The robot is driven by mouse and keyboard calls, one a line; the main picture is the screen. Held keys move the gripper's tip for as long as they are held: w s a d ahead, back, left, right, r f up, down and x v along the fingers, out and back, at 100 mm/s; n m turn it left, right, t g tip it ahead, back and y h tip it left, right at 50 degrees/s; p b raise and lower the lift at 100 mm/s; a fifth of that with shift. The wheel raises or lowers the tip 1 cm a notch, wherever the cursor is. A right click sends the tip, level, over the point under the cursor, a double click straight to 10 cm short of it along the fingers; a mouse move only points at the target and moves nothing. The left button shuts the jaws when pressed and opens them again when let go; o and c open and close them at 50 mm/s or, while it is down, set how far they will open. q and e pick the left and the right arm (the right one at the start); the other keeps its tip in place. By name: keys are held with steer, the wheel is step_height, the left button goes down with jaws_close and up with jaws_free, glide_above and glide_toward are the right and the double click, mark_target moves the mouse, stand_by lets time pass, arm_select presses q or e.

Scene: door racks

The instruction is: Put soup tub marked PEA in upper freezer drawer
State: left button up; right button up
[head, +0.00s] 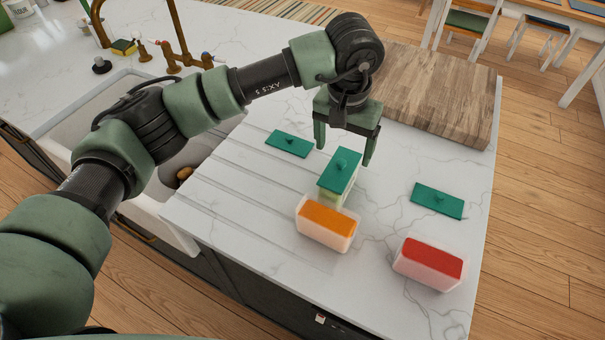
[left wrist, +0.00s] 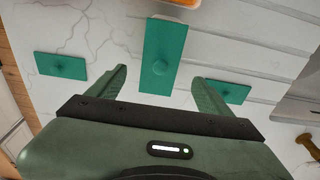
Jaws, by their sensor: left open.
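A tub with a green knobbed lid (head: 339,172) stands on the white counter; its pale green side shows below the lid, and no marking is readable. In the left wrist view its lid (left wrist: 163,50) lies between and just ahead of the fingertips. An open tub with orange contents (head: 327,224) stands close in front of it. An open tub with red contents (head: 429,263) stands to the right. My left gripper (head: 343,157) is open and empty, pointing down with its fingers around the far end of the lidded tub. My right gripper and the freezer drawer are not in view.
Loose green lids lie on the counter, one at left (head: 288,144) and one at right (head: 437,200). A wooden board (head: 435,90) lies behind my gripper. The sink (head: 100,105) with a brass tap is at left.

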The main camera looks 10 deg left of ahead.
mark_target(341, 169)
arm_select(q)
steer(key=shift+f, duration=0.35)
step_height(341, 169, down, 6)
steer(key=p, duration=0.4)
steer(key=shift+w+f, duration=0.1)
steer(key=shift+f, duration=0.45)
steer(key=shift+d, duration=0.1)
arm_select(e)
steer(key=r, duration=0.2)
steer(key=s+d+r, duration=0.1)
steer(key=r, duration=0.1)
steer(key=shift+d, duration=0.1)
arm_select(q)
steer(key=c, duration=1.5)
jaws_close()
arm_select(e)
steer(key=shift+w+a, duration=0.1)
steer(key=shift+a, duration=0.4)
arm_select(q)
steer(key=shift+r, duration=0.1)
